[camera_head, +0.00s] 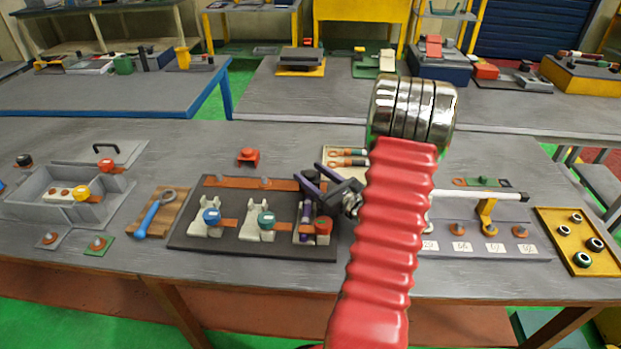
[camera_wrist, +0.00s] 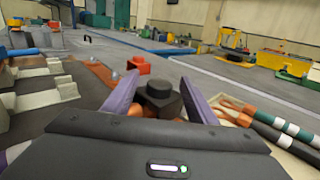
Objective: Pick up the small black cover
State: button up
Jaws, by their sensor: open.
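In the wrist view, a small black cover (camera_wrist: 160,97) with a raised block on top stands between the two purple fingers of my gripper (camera_wrist: 158,88). A copper-coloured part shows just below it. The fingers lie on either side with no clear grip; the exact gaps are hard to judge. In the head view, my gripper (camera_head: 310,178) is open over the right back end of the dark fixture plate (camera_head: 180,238), by the copper strip (camera_head: 235,183). The cover cannot be made out clearly there, among the dark gripper parts.
A red block (camera_head: 248,157) stands behind the strip. A tray with striped rods (camera_head: 346,157) lies just behind my gripper. Blue (camera_head: 211,216), green (camera_head: 266,219) and red (camera_head: 323,226) knobs rise at the plate's front. A wrench (camera_head: 155,213) lies left.

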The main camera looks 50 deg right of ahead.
jog(key=shift+w+d, duration=0.1)
jog(key=shift+w, duration=0.6)
jog(key=shift+c, duration=0.4)
jog(key=c, duration=1.1)
